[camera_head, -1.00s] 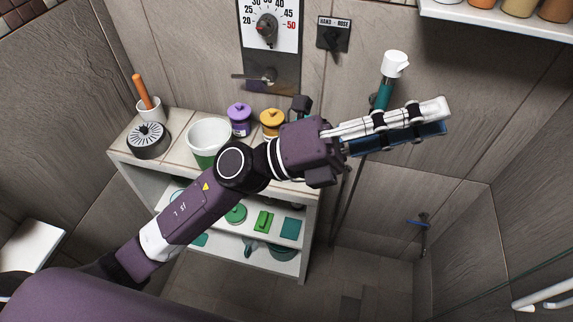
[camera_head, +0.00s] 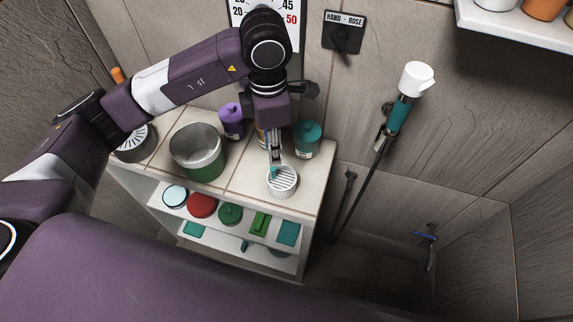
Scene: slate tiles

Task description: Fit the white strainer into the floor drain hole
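The white strainer (camera_head: 284,187), a round slotted piece, is on the tiled top of the shelf unit near its front right edge. My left gripper (camera_head: 275,169) points down at it, its fingertips at the strainer's far rim. The fingers show nearly edge-on, so I cannot tell whether they are open or closed on the rim. The strainer appears to rest on the top. No drain hole can be made out in the dark strip of floor (camera_head: 362,272) in view. My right gripper is out of view.
A hand shower (camera_head: 402,105) hangs on the wall.

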